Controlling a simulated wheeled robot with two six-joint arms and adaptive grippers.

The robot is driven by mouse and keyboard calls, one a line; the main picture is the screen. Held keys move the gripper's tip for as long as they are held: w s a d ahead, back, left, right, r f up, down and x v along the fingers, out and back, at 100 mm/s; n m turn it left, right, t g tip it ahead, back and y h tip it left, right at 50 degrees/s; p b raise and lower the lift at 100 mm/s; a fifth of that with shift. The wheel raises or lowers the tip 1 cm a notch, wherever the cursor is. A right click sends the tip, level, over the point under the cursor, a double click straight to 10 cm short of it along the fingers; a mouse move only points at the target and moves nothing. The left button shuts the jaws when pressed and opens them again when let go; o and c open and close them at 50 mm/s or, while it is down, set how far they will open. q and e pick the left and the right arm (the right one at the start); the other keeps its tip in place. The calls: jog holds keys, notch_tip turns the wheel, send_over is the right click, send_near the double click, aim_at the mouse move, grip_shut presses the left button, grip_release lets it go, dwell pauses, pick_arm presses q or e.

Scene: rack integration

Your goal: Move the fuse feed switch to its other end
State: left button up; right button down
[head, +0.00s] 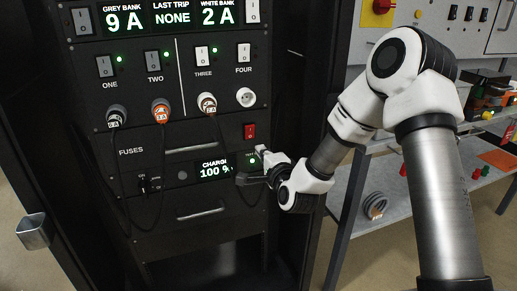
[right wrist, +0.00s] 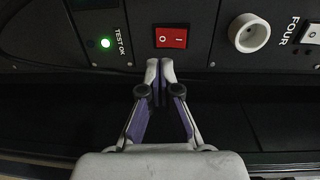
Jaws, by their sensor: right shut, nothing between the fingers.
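A red rocker switch (head: 249,131) sits on the black panel, right of the fuses row; no label naming it as the fuse feed is readable. In the right wrist view the red switch (right wrist: 171,38) shows a white O at its left end and an I at its right. I cannot tell which end is pressed in. My right gripper (head: 262,151) is shut and empty just below the switch. In the right wrist view its fingertips (right wrist: 160,65) are together beside the switch, apart from its face in the picture. My left gripper is not in view.
A green TEST OK light (right wrist: 105,43) is lit near the switch. A white round socket (head: 246,97) is above it. Plugs with hanging cables (head: 116,116) are to the left. The charge display (head: 214,170) reads 100 %. A bench (head: 400,195) stands right of the rack.

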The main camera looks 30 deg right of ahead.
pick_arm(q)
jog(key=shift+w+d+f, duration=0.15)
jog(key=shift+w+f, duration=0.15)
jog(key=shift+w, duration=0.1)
pick_arm(e)
jog(key=s+a+f, duration=0.1)
jog(key=s+f, duration=0.1)
jog(key=s, duration=0.4)
jog(key=shift+a, duration=0.1)
jog(key=shift+f, duration=0.1)
